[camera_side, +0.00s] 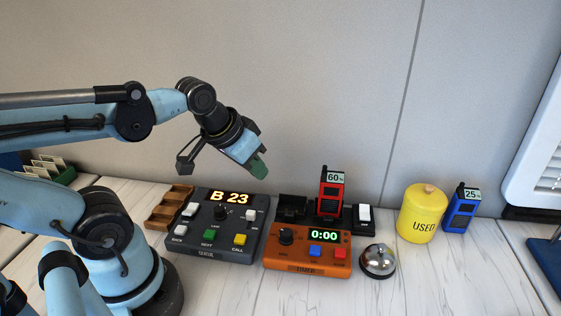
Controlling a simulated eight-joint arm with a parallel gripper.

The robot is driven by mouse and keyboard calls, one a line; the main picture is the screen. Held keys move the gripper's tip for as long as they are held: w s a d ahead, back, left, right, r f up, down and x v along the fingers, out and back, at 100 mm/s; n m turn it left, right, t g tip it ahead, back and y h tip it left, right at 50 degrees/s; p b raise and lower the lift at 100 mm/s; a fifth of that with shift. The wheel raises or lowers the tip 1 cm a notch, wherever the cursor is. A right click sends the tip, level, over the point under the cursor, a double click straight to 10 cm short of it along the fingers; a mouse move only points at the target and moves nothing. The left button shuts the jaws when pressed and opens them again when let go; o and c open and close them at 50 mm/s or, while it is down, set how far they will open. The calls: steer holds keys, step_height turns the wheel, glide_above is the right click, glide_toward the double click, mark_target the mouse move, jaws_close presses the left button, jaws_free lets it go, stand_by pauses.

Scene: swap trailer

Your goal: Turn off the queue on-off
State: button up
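The dark queue unit (205,248) stands on the table left of centre. Its display (230,197) is lit and reads "B 23". It has a dark knob (220,212), a white switch (251,214) at its right, a white control (189,209) at its left, and white, green (210,234) and yellow (239,239) buttons below. The small labels are too blurred to tell which control is the on-off. My gripper (258,165) hangs above the unit's back right, tilted down, touching nothing on it. A dark green part shows at its tip; I cannot tell whether its fingers are apart.
An orange timer (306,264) reading "0:00" stands right of the queue unit. Behind are a red radio (331,194) and a white switch (364,214). A bell (378,260), yellow "USED" canister (422,215) and blue radio (461,209) stand farther right. A brown rack (168,207) is left.

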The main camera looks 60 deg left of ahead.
steer(key=s+a+n+g, duration=0.1)
steer(key=a, duration=0.1)
steer(key=s+a+r+n+g, duration=0.1)
steer(key=s+a, duration=0.1)
steer(key=s+a+r+n, duration=0.1)
steer(key=s+a, duration=0.1)
steer(key=shift+s+a+n+g+y, duration=0.15)
steer(key=shift+a+n+g+y, duration=0.1)
steer(key=shift+n+g+y, duration=0.15)
jaws_close()
steer(key=s+a+r+n+g, duration=0.2)
steer(key=s+a+r+n, duration=0.1)
steer(key=s, duration=0.4)
steer(key=shift+n, duration=0.3)
steer(key=shift+f, duration=0.2)
glide_above(190, 210)
steer(key=f, duration=0.8)
steer(key=shift+w+a+f, duration=0.15)
steer(key=shift+w, duration=0.05)
steer(key=f, duration=0.3)
steer(key=shift+s+d+f, duration=0.25)
steer(key=shift+f, duration=0.1)
steer(key=shift+s+d+f, duration=0.15)
steer(key=shift+d+f, duration=0.05)
steer(key=shift+f, duration=0.5)
